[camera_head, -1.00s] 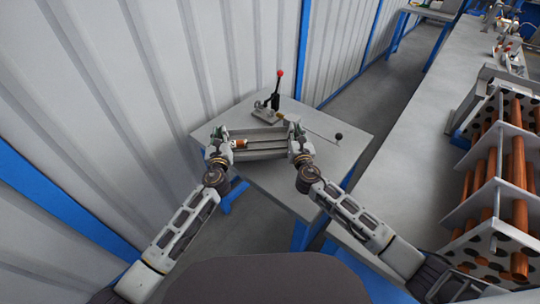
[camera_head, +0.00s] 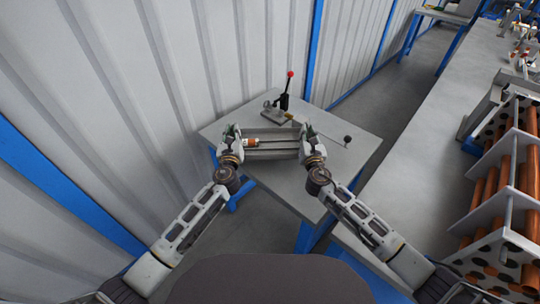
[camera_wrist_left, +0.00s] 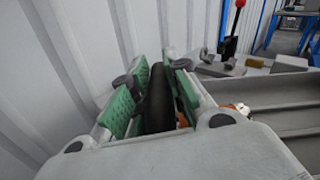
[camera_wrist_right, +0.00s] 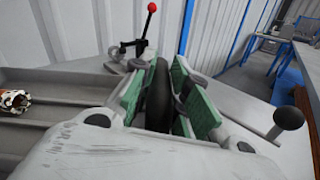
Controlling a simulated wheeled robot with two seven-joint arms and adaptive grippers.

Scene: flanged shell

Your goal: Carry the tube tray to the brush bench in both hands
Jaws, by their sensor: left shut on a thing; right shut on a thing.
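The grey tube tray (camera_head: 275,150) is held level between my two grippers over the small grey table. A short copper-coloured tube with a white part (camera_head: 251,142) lies in it towards the left end; it also shows in the right wrist view (camera_wrist_right: 14,100). My left gripper (camera_head: 231,133) is shut on the dark handle (camera_wrist_left: 160,98) at the tray's left end. My right gripper (camera_head: 307,133) is shut on the dark handle (camera_wrist_right: 158,95) at its right end. Whether the tray touches the table top is hidden.
The small table (camera_head: 222,127) has a lever tool with a red knob (camera_head: 284,101) behind the tray and a black-knobbed rod (camera_head: 347,139) at right. A long grey bench (camera_head: 425,150) runs along the right, with a rack of copper tubes (camera_head: 505,190). A corrugated wall stands left.

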